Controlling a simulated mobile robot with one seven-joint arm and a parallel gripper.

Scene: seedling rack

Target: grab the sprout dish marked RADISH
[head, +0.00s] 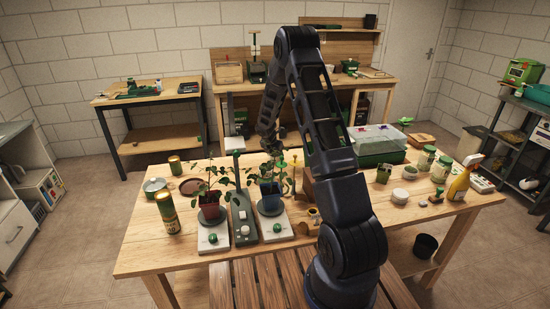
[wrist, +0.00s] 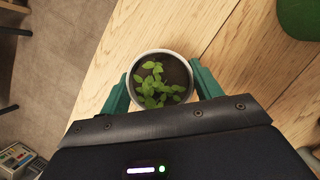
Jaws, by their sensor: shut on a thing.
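A round pale-rimmed dish (wrist: 136,68) with dark soil and small green sprouts sits between the two teal fingers of my gripper (wrist: 160,76) in the wrist view. The fingers touch it from both sides, and my gripper is shut on it. No label shows on the dish from above, so I cannot read a name. I cannot tell whether it rests on the wooden table or is slightly raised. In the head view my arm reaches over the table (head: 145,235) and bends down behind the potted plants; the gripped dish is hidden there.
Two potted plants, in a red pot (head: 211,211) and a blue pot (head: 270,205), stand in front of my gripper. A tall can (head: 167,212) is at left. A lidded clear box (head: 378,142), jars and a yellow spray bottle (head: 459,184) stand at right. The front left corner is clear.

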